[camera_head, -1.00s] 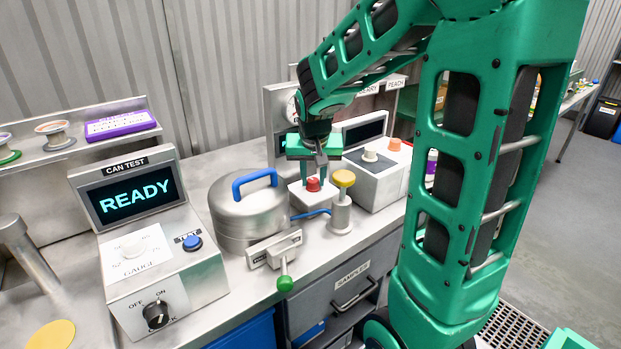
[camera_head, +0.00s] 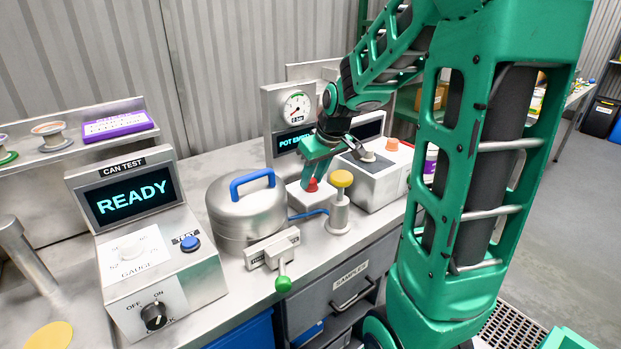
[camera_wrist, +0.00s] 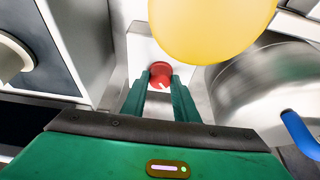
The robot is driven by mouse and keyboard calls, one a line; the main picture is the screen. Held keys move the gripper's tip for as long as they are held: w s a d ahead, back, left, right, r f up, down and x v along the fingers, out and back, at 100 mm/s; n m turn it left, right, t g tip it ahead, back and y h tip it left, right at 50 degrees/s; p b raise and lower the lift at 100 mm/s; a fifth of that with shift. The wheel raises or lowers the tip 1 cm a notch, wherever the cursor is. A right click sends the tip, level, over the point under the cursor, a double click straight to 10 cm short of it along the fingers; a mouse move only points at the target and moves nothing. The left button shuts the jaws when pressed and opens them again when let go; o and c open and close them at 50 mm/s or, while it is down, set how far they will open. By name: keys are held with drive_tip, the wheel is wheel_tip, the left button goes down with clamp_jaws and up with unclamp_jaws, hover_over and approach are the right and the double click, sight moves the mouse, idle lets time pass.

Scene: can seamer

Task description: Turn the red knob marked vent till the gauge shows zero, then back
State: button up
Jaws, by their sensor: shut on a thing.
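The red knob (camera_head: 312,186) sits on a small white box behind the yellow-topped post. My gripper (camera_head: 314,178) reaches down to it from behind and above. In the wrist view the knob (camera_wrist: 160,70) lies between my two green fingers, which are shut on its sides. A light mark shows on its near face. The round gauge (camera_head: 297,107) stands on the panel behind, in plain view; its reading is too small to be sure of. The display below it (camera_head: 291,141) reads "POT EM", with the rest hidden by my arm. Any vent label is not legible.
A yellow knob (camera_head: 341,179) on a metal post stands close to my gripper and looms in the wrist view (camera_wrist: 210,25). A steel pot (camera_head: 245,210) with a blue handle is left of it. A grey box (camera_head: 378,185) with white and orange knobs is right.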

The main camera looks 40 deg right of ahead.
drive_tip(key=shift+w+r, duration=0.15)
drive_tip(key=o, duration=1)
drive_tip(key=shift+o, duration=0.2)
drive_tip(key=v, duration=1)
drive_tip(key=shift+s+r, duration=0.2)
drive_tip(key=shift+s, duration=0.05)
drive_tip(key=shift+a, duration=0.1)
